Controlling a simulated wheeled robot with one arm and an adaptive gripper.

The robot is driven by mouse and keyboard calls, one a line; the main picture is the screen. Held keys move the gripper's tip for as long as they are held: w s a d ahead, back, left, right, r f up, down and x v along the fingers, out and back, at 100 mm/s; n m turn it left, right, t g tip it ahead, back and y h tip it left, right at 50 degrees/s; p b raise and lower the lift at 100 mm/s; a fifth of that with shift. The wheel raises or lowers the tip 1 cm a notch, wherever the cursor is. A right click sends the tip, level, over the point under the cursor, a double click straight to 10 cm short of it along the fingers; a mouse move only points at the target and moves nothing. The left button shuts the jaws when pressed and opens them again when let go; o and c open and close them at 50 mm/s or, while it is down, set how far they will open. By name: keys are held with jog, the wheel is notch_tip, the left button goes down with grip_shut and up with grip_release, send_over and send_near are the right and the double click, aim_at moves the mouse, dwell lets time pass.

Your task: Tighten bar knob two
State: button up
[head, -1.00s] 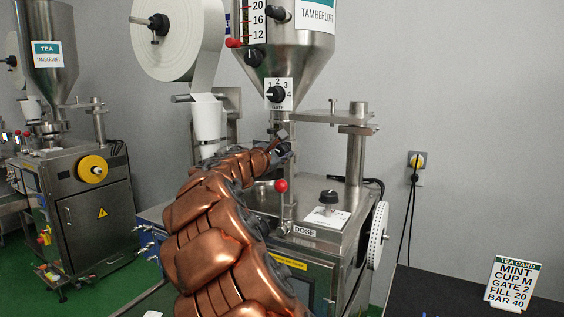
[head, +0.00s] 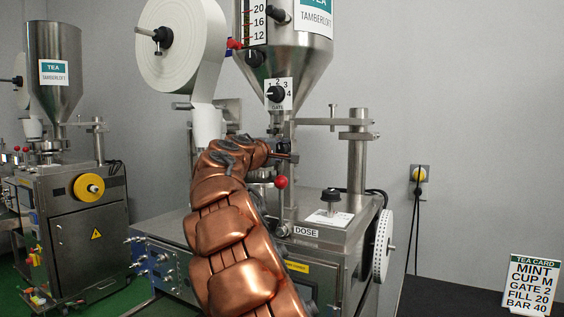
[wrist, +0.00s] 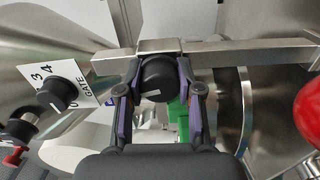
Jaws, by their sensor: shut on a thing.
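A round black knob (wrist: 158,82) with a white mark sits at the metal bar (wrist: 265,51) in the wrist view. My gripper (wrist: 160,76) is shut on this knob, one finger on each side. In the head view my gripper (head: 284,152) is below the hopper, at the left end of the horizontal bar (head: 320,122), and the held knob is hidden. I cannot tell the knob's number from a label.
The gate dial (head: 276,94) is just above my gripper. A red ball lever (head: 281,182) stands close below it and shows large at right in the wrist view (wrist: 308,110). A dose knob (head: 331,196) is on the machine top. A tea card (head: 533,284) reads BAR 40.

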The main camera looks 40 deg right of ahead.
jog(key=shift+f+m+b, duration=0.1)
jog(key=shift+m+b, duration=0.95)
jog(key=shift+m, duration=0.05)
jog(key=o, duration=1.2)
jog(key=shift+c, duration=0.2)
jog(key=shift+s+a+r, duration=0.15)
jog(key=shift+a+r, duration=0.05)
jog(key=shift+a, duration=0.35)
jog(key=v, duration=1.1)
jog(key=shift+f, duration=0.15)
